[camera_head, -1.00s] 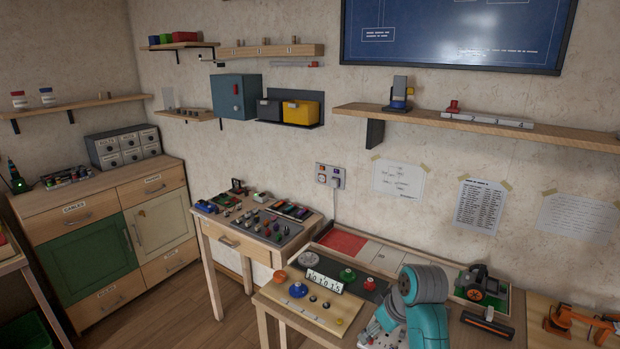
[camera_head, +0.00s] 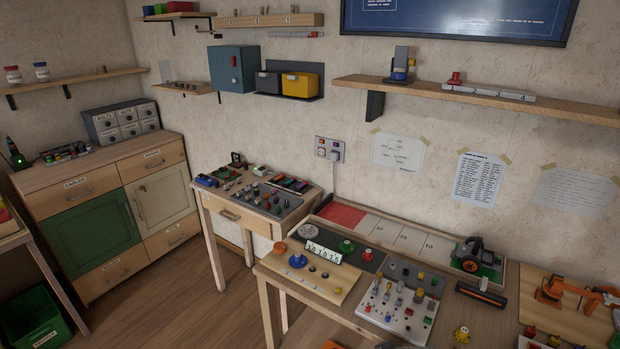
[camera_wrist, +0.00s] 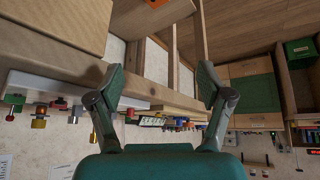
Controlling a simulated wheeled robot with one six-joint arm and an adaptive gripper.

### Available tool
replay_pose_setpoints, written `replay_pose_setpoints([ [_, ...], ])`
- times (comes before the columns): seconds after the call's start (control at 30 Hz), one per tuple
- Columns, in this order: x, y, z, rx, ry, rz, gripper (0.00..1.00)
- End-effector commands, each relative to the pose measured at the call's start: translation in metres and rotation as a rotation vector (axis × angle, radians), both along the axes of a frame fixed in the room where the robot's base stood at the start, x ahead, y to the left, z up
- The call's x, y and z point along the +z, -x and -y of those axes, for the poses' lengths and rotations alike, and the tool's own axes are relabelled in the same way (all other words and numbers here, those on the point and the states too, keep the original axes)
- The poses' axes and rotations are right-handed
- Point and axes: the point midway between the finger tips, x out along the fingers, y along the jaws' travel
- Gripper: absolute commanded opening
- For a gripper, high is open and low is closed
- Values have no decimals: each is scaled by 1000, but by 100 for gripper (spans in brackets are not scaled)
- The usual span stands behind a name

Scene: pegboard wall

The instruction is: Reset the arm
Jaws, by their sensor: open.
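My gripper (camera_wrist: 160,82) shows in the wrist view with its two dark fingers spread wide apart. Nothing is held between them. The wrist view looks upside down, with the wooden floor at the top and the bench's underside and legs beyond the fingers. In the head view my gripper is not in view, and the teal arm no longer stands over the workbench.
A white board with pegs (camera_head: 402,306) and a wooden panel with knobs (camera_head: 310,285) lie on the workbench. A black wheeled model (camera_head: 470,254) and an orange arm model (camera_head: 562,292) are at its right. A green bin (camera_head: 38,322) stands on the floor at left.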

Motion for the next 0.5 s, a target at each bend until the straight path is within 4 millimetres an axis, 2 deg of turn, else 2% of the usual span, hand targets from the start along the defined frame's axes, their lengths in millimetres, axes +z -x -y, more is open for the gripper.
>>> replay_pose_setpoints([
  [0.03,-14,16,0,-18,-4,12,79],
  [0.2,-43,62,3,-82,-17,81,79],
  [0.37,-61,108,6,-138,-29,147,79],
  [0.5,-68,150,9,-182,-40,207,79],
])
